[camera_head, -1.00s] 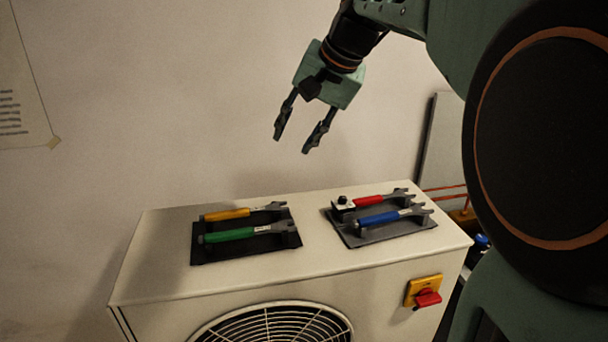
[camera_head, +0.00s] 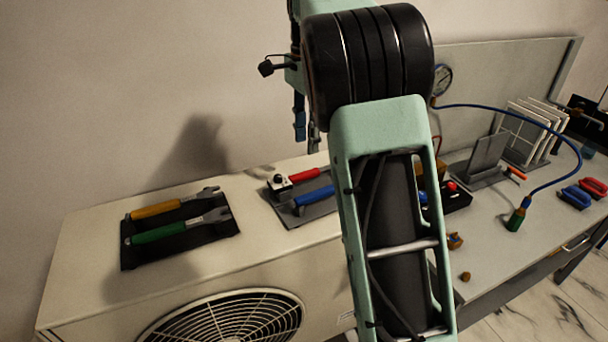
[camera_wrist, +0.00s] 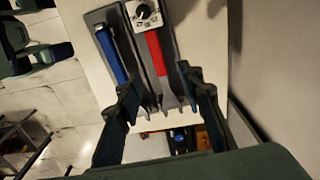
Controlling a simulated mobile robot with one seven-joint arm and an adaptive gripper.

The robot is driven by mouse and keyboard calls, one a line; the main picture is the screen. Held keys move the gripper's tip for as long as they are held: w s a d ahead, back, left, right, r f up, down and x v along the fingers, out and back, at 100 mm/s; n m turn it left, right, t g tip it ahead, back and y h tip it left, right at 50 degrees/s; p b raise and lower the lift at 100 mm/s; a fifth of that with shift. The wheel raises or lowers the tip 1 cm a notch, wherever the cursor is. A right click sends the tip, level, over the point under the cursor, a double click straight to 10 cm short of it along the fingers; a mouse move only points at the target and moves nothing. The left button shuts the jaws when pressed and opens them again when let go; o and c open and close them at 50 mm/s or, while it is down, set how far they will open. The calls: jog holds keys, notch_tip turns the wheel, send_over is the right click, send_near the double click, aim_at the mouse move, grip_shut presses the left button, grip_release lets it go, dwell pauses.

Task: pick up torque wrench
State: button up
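A red-handled wrench (camera_head: 304,174) with a white box and black dial (camera_head: 279,184) at its handle end lies on the right grey tray (camera_head: 318,212); I take it as the torque wrench, though no label is readable. Its head is hidden behind my arm in the head view. In the wrist view the red handle (camera_wrist: 156,52) and dial box (camera_wrist: 143,14) show ahead of my gripper. A blue-handled tool (camera_wrist: 110,55) lies alongside. My gripper (camera_wrist: 158,82) is open and empty, its fingers apart over the tray's near end. In the head view it is partly hidden, above the tray.
A dark tray (camera_head: 132,255) with an orange-handled wrench (camera_head: 156,210) and a green-handled wrench (camera_head: 158,233) is to the left. Both trays sit on a white fan unit (camera_head: 75,285). A bench (camera_head: 500,255) with a gauge, blue hose and rack stands right. The wall is behind.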

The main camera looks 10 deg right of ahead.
aim_at(304, 173)
notch_tip(304, 173, down, 3)
jog(key=shift+f, duration=0.1)
jog(key=shift+s+a+f, duration=0.15)
jog(key=shift+f, duration=1.2)
jog(key=shift+s+a+f, duration=0.1)
jog(key=shift+a+f, duration=0.05)
jog(key=shift+f, duration=1.15)
jog(key=shift+c, duration=0.5)
grip_shut()
